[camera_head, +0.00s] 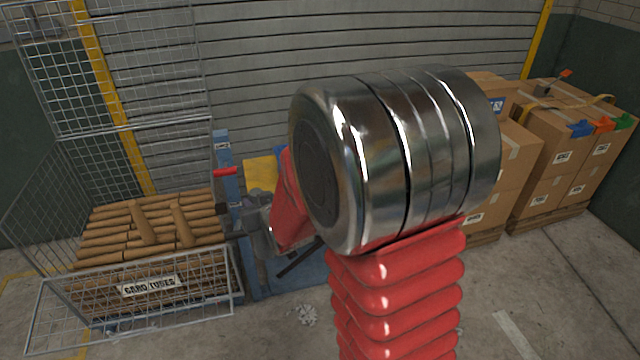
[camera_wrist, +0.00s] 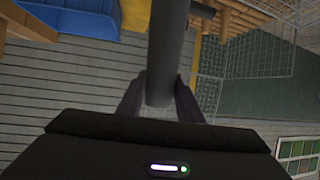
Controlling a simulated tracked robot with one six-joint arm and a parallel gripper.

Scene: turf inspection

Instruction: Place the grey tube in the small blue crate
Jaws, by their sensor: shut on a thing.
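The grey tube (camera_wrist: 166,50) shows in the wrist view as a dark cylinder running up from between my fingers to the top edge. My gripper (camera_wrist: 160,100) is shut on it, with one finger on each side. The tube's far end is out of frame. A blue surface (camera_wrist: 85,17) shows at the top left of the wrist view, apart from the tube. I cannot tell whether it is the small blue crate. In the head view my own arm hides much of the middle, and I cannot make out the tube or the crate there.
A mesh cage (camera_head: 150,312) of cardboard tubes (camera_head: 150,228) stands at the left. A blue stand (camera_head: 262,282) with a blue upright (camera_head: 224,150) is beside it, partly hidden. Stacked cartons (camera_head: 552,145) are at the right. A closed shutter (camera_head: 250,60) is behind. Floor is clear at lower right.

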